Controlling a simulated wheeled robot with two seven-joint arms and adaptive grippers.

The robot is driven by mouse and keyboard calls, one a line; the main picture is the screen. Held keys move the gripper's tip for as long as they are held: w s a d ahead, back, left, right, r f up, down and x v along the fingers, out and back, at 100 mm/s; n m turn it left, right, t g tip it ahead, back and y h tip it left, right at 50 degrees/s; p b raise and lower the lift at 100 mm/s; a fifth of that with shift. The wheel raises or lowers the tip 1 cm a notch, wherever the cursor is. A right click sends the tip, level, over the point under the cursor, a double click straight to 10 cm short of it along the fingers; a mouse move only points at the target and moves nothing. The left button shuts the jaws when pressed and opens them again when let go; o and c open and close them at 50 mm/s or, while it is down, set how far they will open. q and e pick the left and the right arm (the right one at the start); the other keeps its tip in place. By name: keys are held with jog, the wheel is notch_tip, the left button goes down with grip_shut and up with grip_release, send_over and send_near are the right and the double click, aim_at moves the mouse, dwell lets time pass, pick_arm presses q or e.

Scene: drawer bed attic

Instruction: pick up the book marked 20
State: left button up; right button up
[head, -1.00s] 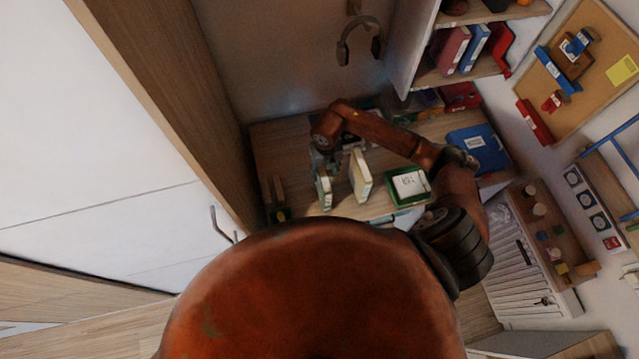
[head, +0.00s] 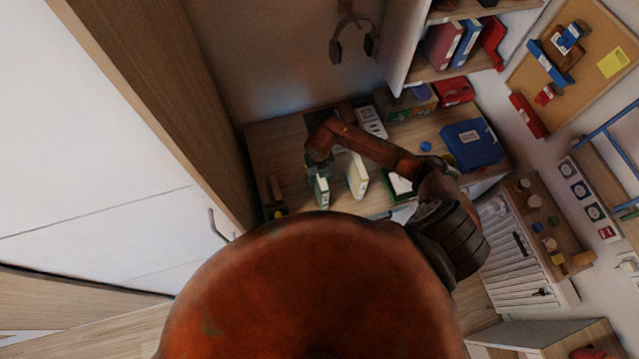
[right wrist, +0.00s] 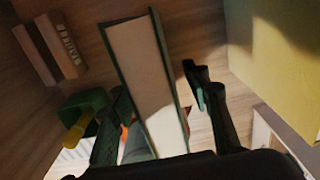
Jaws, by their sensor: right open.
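A green-covered book (head: 321,190) with pale pages stands upright on the desk. In the right wrist view, the same book (right wrist: 145,75) runs between the two fingers of my right gripper (right wrist: 158,118). The gripper is open, with a finger on either side of the book; I see a gap on the right. In the head view, my right gripper (head: 318,170) is small, dark and partly hidden by its arm. A cream book (head: 357,177) stands to the right. A green book with a white label (head: 400,186) lies farther right, partly covered by my arm. I cannot read a 20 anywhere.
The yellowish cover of a neighbouring book (right wrist: 275,55) stands close on the right. Wooden blocks (right wrist: 55,48) and a green object with a yellow peg (right wrist: 84,112) are on the left. A blue case (head: 472,145) lies on the desk's right. A tall cabinet (head: 150,100) borders the left.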

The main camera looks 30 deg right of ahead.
jog(key=shift+c, duration=0.2)
grip_shut()
dwell(0.3)
jog(key=shift+r, duration=0.1)
